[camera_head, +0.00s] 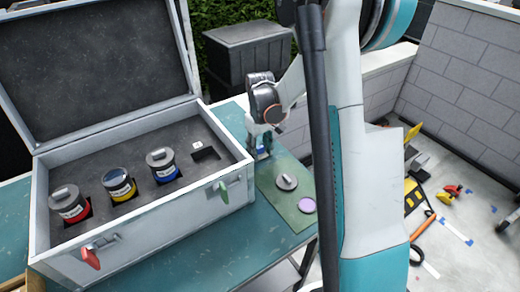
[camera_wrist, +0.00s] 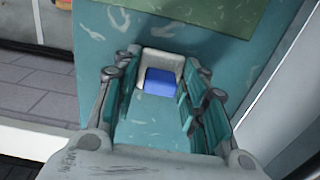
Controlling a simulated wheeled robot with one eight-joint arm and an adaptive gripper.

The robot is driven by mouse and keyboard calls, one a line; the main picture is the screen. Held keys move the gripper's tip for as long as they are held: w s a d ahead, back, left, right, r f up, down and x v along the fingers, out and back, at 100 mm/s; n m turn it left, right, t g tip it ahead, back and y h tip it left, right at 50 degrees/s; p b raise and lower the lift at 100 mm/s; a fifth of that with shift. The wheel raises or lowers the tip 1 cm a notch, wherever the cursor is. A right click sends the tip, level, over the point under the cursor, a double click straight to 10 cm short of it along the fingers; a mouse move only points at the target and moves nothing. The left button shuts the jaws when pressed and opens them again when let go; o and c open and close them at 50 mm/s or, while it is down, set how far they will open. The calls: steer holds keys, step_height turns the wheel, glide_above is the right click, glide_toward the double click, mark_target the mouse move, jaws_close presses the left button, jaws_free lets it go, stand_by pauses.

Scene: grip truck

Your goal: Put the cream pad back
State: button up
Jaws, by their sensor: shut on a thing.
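My gripper (camera_head: 262,152) is low over the table, right of the open case. It is shut on a small cream block (camera_wrist: 170,57) with a blue face (camera_wrist: 160,81), seen between the fingers in the wrist view. In the head view the block is mostly hidden by the fingers.
A green mat (camera_head: 274,202) lies on the teal table (camera_head: 210,262) beside the case. A grey disc with a handle (camera_head: 287,182) and a purple disc (camera_head: 307,205) lie on it. The raised case lid (camera_head: 105,70) stands at left. A grey block wall (camera_head: 460,75) is at right.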

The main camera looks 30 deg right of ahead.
mark_target(260, 147)
steer(key=o, duration=1.1)
step_height(260, 147, up, 12)
steer(key=p, duration=0.4)
steer(key=shift+r, duration=0.1)
